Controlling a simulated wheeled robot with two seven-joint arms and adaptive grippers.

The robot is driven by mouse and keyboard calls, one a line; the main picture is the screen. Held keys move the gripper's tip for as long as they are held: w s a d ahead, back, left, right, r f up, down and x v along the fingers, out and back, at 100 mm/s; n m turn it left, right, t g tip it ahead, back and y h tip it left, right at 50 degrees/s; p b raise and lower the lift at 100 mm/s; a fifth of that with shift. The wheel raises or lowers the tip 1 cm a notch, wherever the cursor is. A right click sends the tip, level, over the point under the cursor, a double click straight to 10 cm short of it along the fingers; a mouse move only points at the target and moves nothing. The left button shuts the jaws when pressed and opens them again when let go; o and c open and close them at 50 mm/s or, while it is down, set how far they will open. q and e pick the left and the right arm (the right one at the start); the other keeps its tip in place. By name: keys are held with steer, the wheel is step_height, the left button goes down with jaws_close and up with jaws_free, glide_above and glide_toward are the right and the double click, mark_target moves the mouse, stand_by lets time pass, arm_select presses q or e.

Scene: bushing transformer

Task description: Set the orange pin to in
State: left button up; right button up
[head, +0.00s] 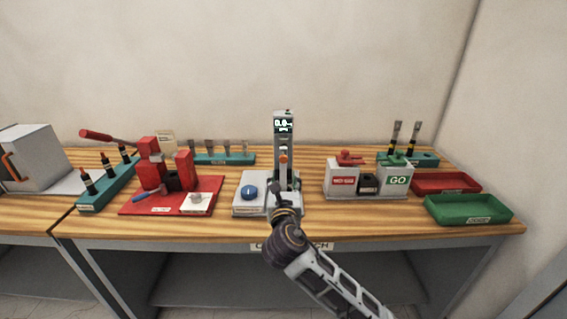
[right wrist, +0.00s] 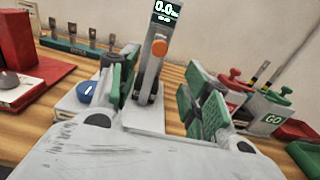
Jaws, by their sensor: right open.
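The orange pin (head: 283,158) sits on the front of an upright grey test stand (head: 284,124) with a lit display reading 0.0. In the right wrist view the pin (right wrist: 159,47) shows as a round orange knob, below the display (right wrist: 165,10). My right gripper (head: 279,192) is in front of the stand, lower than the pin. In the right wrist view its green-padded fingers (right wrist: 162,92) are spread apart, with the stand's column seen between them and nothing held. My left gripper is in neither view.
A blue knob (head: 249,192) is on the stand's base, to the left. A red fixture (head: 215,186) stands farther left. The go/no-go box (head: 341,182) is to the right, then red (head: 430,183) and green (head: 468,212) trays. A teal rack (head: 240,159) is behind.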

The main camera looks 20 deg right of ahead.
mark_target(283, 159)
steer(key=x, duration=0.9)
steer(key=shift+w+d+f, duration=0.1)
steer(key=shift+w+d, duration=0.1)
steer(key=shift+w, duration=0.45)
steer(key=shift+w+d, duration=0.1)
steer(key=shift+w, duration=0.35)
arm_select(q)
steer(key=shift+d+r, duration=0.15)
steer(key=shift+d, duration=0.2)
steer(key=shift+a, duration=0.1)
